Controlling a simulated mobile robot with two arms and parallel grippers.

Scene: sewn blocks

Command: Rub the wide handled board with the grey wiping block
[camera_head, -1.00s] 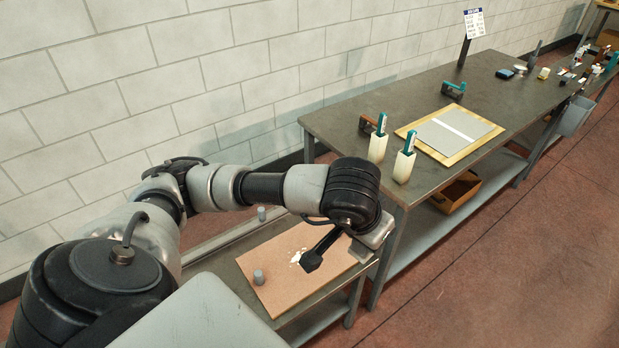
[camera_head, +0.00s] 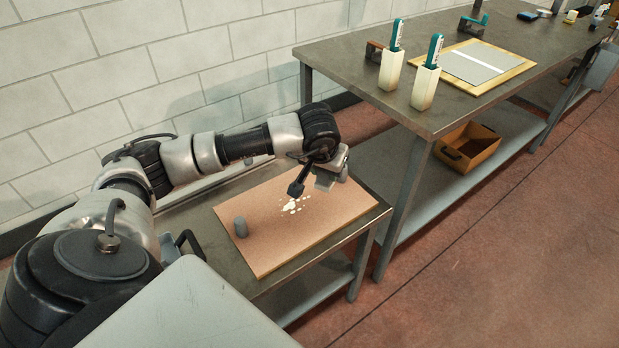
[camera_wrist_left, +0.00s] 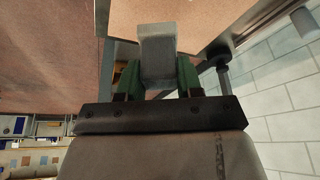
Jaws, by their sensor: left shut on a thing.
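The wide board (camera_head: 300,235) is a tan-brown panel lying flat on a low grey table, with white smears (camera_head: 292,206) near its middle. A grey upright peg (camera_head: 240,227) stands at its left part. My left gripper (camera_head: 328,178) is over the board's far right part, close to the smears. In the left wrist view my left gripper (camera_wrist_left: 157,80) has green fingers shut on the grey wiping block (camera_wrist_left: 157,50). The board (camera_wrist_left: 185,12) shows beyond the block there. I cannot tell whether block and board touch. My right gripper is out of view.
A higher grey table (camera_head: 400,105) stands behind on the right, with two cream holders (camera_head: 391,70) (camera_head: 425,88) and a grey sheet on a yellow board (camera_head: 520,71). An orange bin (camera_head: 467,145) sits on its lower shelf. A block wall runs behind.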

